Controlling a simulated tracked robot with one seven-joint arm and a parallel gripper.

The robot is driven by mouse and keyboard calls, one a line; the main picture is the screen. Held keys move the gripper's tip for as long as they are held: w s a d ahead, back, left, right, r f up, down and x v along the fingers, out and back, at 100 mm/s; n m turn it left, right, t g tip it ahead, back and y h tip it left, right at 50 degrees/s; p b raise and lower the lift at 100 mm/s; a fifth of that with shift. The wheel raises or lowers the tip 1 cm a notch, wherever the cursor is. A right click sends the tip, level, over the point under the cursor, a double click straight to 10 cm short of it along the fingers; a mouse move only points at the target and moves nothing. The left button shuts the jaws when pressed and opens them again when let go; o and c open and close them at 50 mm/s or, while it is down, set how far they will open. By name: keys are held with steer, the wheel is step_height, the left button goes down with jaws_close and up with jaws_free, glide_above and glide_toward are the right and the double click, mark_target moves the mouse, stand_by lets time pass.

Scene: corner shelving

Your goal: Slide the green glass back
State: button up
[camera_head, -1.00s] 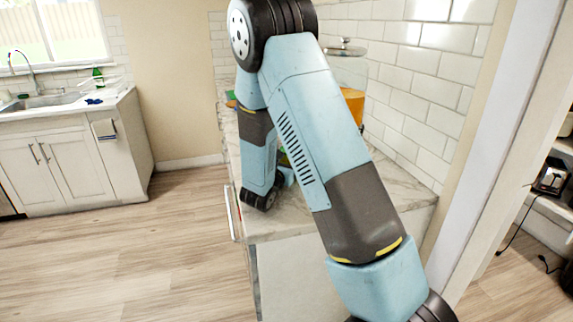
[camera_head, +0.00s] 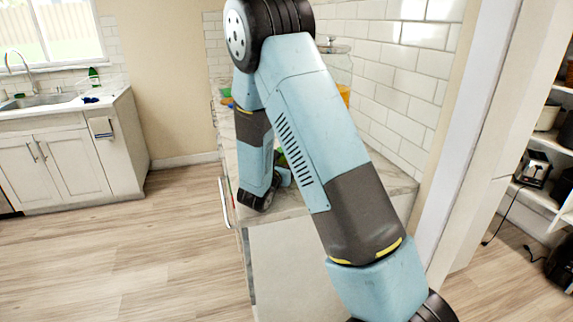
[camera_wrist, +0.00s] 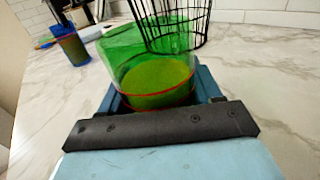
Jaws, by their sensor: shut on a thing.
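The green glass (camera_wrist: 150,62) stands upright in the wrist view, see-through, with a red line around it above a darker green lower part. My gripper (camera_wrist: 160,88) is shut on it, with blue fingers on either side of its lower part. The glass appears to be at the marble counter (camera_wrist: 262,95), but its base is hidden by my gripper. In the head view my forearm hides most of my gripper; a sliver of green (camera_head: 281,158) shows beside the arm, and I cannot tell if it is the glass.
A black wire basket (camera_wrist: 203,22) stands right behind the glass, overlapping it in view. A blue and green glass (camera_wrist: 70,44) stands further back left. The counter is clear to the right. In the head view, a tiled wall (camera_head: 395,75) borders the counter, and an orange-filled jar (camera_head: 344,94) is partly hidden.

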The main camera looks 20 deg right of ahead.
steer(key=o, duration=1.4)
steer(key=shift+a, duration=0.2)
steer(key=shift+s+a, duration=0.1)
steer(key=v, duration=1.3)
steer(key=shift+s+a+f, duration=0.1)
steer(key=shift+s+a, duration=0.05)
steer(key=shift+s, duration=0.15)
